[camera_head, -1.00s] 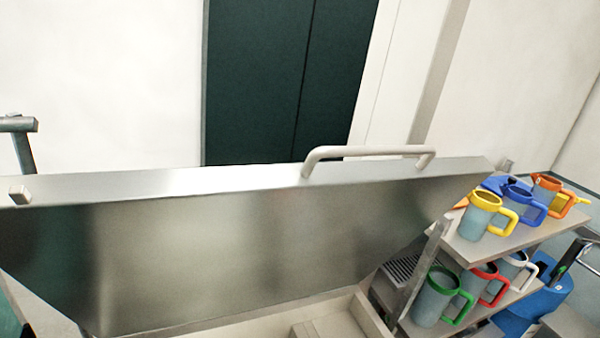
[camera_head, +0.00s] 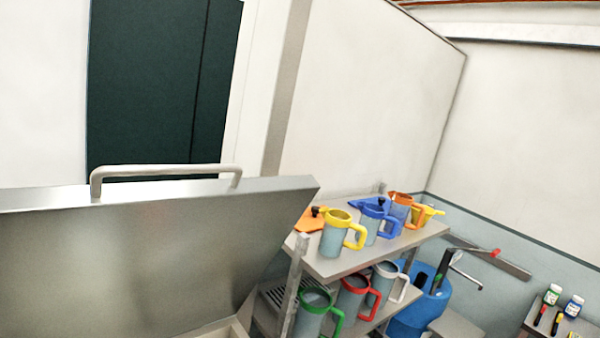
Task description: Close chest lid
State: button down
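The chest lid (camera_head: 130,255) is a broad brushed-metal panel at the lower left of the head view. It stands raised, with its inner face towards me. A pale bar handle (camera_head: 165,169) rises from its top edge. A small part of the chest's pale rim (camera_head: 222,330) shows below the lid at the bottom edge. The rest of the chest is out of the picture. My gripper is not in view.
Right of the lid is a two-level shelf (camera_head: 335,266) with several coloured-handled mugs, including a yellow-handled mug (camera_head: 342,232). A blue container (camera_head: 420,305) stands beyond it. Small bottles (camera_head: 573,306) sit on a surface at the far right. A dark door panel (camera_head: 150,85) is behind the lid.

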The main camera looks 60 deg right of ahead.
aim_at(96, 259)
jog(key=k+l+u, duration=0.15)
jog(key=l, duration=0.3)
jog(key=k+l+u, duration=0.1)
jog(key=l, duration=0.3)
jog(key=k+l+u, duration=0.15)
jog(key=k+l, duration=0.15)
jog(key=l, duration=0.15)
jog(key=k+l+u, duration=0.15)
jog(key=l+u, duration=0.25)
jog(key=l, duration=0.65)
jog(key=k+l+u, duration=0.1)
jog(key=l+u, duration=0.15)
jog(key=l, duration=0.65)
jog(key=i+l, duration=0.2)
jog(key=l, duration=0.2)
jog(key=i+l+u, duration=0.1)
jog(key=l, duration=0.3)
jog(key=i+j, duration=0.05)
jog(key=i, duration=0.05)
